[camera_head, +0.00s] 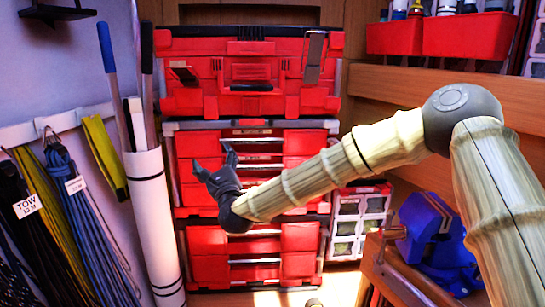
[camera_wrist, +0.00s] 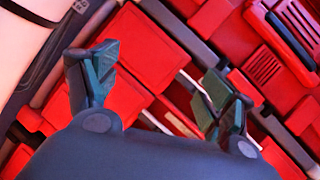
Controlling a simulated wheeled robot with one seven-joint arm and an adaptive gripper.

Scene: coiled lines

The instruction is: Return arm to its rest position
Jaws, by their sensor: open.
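My gripper (camera_head: 213,171) is open and empty in front of the stacked red toolboxes in the head view. My arm reaches in from the right, with the gripper pointing left and up. In the wrist view my gripper (camera_wrist: 155,92) shows its two fingers spread apart with nothing between them. Behind them are the red fronts of the toolbox stack (camera_wrist: 150,45), tilted in the picture. The stack (camera_head: 250,104) also fills the middle of the head view. I cannot tell how far the fingertips are from it.
Coiled lines (camera_head: 82,210) with tags hang from a rail (camera_head: 75,121) at left. A white tube (camera_head: 154,225) holding poles stands beside them. A blue vise (camera_head: 433,240) sits on a wooden bench at right, below my arm. Red bins (camera_head: 466,36) line a shelf above.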

